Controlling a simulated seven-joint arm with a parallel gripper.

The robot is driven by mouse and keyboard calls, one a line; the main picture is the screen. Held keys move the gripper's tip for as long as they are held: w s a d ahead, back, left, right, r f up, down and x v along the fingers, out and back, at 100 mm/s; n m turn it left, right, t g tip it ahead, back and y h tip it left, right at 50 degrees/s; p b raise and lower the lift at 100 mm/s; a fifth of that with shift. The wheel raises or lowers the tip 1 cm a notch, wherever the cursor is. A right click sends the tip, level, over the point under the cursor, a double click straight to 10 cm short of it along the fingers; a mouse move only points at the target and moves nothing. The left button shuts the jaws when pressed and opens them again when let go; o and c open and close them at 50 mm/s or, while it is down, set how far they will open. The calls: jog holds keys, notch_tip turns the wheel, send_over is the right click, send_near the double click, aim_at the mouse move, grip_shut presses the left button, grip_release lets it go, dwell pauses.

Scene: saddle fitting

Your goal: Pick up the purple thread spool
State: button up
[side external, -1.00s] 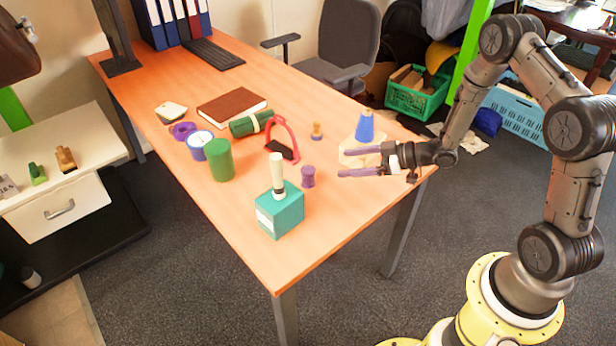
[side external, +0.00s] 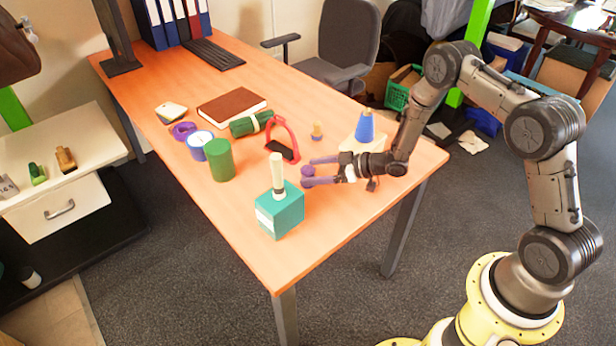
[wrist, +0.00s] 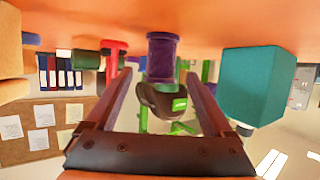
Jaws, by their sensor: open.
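The purple thread spool (side external: 307,170) stands on the orange table, partly hidden by my gripper in the side external view. In the wrist view, which is upside down, the spool (wrist: 162,57) is upright near the middle, between the lines of my two fingers. My gripper (side external: 308,171) is low over the table and roughly level, with its purple fingers spread on either side of the spool. In the wrist view my gripper (wrist: 160,85) is open with nothing clamped. I cannot tell whether a finger touches the spool.
A teal box (side external: 281,212) with a cream-handled tool stands close to the spool; it also shows in the wrist view (wrist: 258,85). A red stirrup (side external: 283,140) stands behind. The table's front (side external: 300,262) is clear.

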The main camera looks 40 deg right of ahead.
jog(key=shift+x, duration=1.1)
grip_shut()
